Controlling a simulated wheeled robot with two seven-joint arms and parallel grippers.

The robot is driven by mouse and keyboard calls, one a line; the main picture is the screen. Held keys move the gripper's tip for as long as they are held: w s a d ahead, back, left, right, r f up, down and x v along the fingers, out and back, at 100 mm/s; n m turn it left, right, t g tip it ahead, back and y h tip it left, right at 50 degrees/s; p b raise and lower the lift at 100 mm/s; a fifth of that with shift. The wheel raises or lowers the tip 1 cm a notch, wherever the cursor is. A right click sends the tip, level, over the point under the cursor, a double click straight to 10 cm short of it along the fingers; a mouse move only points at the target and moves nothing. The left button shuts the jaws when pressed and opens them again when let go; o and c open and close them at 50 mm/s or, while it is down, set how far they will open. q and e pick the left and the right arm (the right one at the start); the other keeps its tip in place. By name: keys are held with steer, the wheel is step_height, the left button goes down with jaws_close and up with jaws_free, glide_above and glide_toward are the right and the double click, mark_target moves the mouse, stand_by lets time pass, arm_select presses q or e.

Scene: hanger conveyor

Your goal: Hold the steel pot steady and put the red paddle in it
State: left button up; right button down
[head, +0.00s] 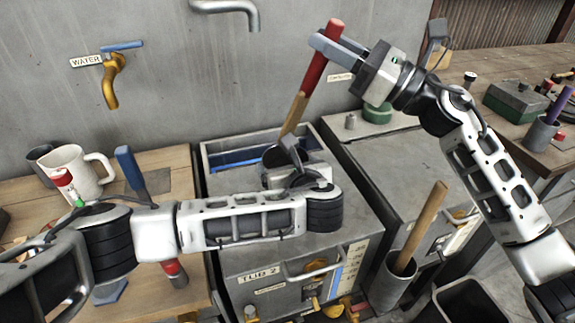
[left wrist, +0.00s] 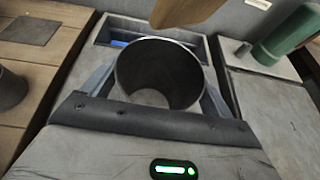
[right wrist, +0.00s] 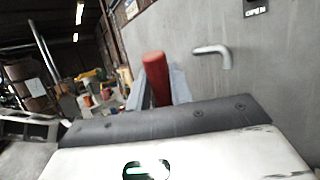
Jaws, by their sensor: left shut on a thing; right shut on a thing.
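The red paddle (head: 316,62) has a red handle and a wooden lower part (head: 295,113). My right gripper (head: 330,45) is shut on its handle, which also shows in the right wrist view (right wrist: 156,76). The paddle hangs tilted, its wooden end low and to the left. My left gripper (head: 288,156) is shut on the steel pot (left wrist: 158,95), with one finger on each side. In the left wrist view the pot's mouth is open and its inside looks empty. The wooden end (left wrist: 185,9) shows just beyond the pot's rim, apart from it. In the head view my arm partly hides the pot.
A tub (head: 213,152) with a blue-edged opening lies behind the pot. A white mug (head: 75,168) stands on the left bench. A grey canister (head: 388,287) holding a wooden stick (head: 421,222) stands at the lower right. A yellow water tap (head: 112,80) is on the wall.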

steer(key=shift+s+a+f, duration=0.1)
steer(key=shift+s+f, duration=0.05)
steer(key=shift+f, duration=2.2)
steer(key=shift+s+a+f, duration=0.1)
steer(key=shift+f, duration=2.25)
steer(key=c, duration=1.2)
jaws_free()
steer(key=shift+o, duration=0.2)
steer(key=shift+f, duration=0.15)
glide_toward(310, 96)
steer(key=r, duration=0.2)
steer(key=shift+s+d+f+n, duration=0.15)
steer(key=shift+d+n, duration=0.15)
steer(key=shift+d, duration=0.1)
